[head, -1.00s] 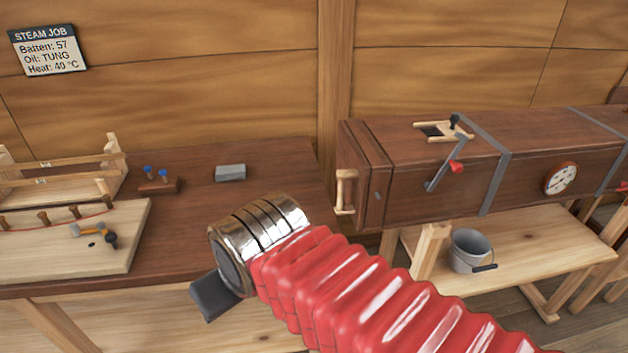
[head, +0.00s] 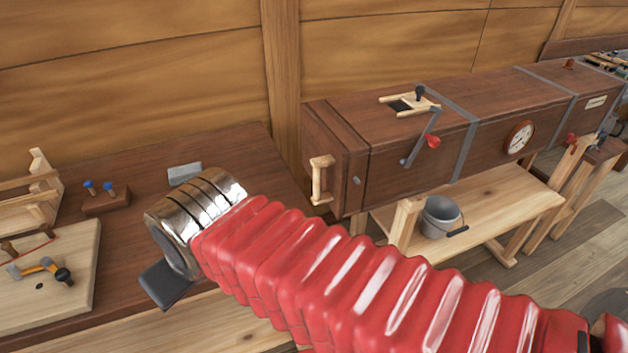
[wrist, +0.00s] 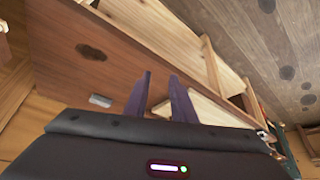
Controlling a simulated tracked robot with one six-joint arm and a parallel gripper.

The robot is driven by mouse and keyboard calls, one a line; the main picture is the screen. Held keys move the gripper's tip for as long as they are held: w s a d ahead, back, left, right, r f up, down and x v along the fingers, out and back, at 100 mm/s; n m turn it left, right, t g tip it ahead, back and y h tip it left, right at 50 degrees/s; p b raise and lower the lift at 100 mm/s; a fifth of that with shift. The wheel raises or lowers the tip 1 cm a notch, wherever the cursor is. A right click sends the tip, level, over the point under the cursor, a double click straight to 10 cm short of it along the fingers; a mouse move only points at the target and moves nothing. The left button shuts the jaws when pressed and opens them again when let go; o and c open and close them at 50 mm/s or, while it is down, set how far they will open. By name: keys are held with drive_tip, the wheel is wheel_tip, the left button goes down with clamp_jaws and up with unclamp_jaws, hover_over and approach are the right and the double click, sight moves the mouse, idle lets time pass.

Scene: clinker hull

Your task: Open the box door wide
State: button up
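The box (head: 480,135) is a long dark brown wooden steam box with grey straps, lying at the right in the head view. Its door (head: 338,160) is at the left end and looks shut, flush against the box. A pale wooden handle (head: 320,180) stands out from the door's end face. A small grey knob or latch (head: 357,181) sits near the door's seam. My gripper (head: 166,285) is over the bench, left of the door and apart from the handle. In the wrist view its two dark purple fingers (wrist: 159,80) are spread with nothing between them.
A lever with a red knob (head: 433,141) is on the box side. A bucket (head: 440,217) stands below.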

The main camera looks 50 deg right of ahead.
drive_tip(key=s+d+f+n+g+h, duration=0.1)
drive_tip(key=d+f+n+g+h, duration=0.25)
drive_tip(key=d, duration=0.35)
drive_tip(key=s+d+f+n+g+h, duration=0.1)
drive_tip(key=d+f+n+g+h, duration=0.15)
drive_tip(key=d+g+h, duration=0.4)
drive_tip(key=w+d+n+g+h, duration=0.1)
drive_tip(key=w+d+n+h, duration=0.6)
drive_tip(key=d, duration=0.3)
drive_tip(key=shift+w+d+f+n+g, duration=0.2)
drive_tip(key=shift+w+n+g, duration=0.3)
drive_tip(key=shift+w, duration=0.4)
drive_tip(key=shift+d, duration=0.1)
hover_over(316, 199)
drive_tip(key=shift+w+d, duration=0.25)
drive_tip(key=shift+d, duration=0.15)
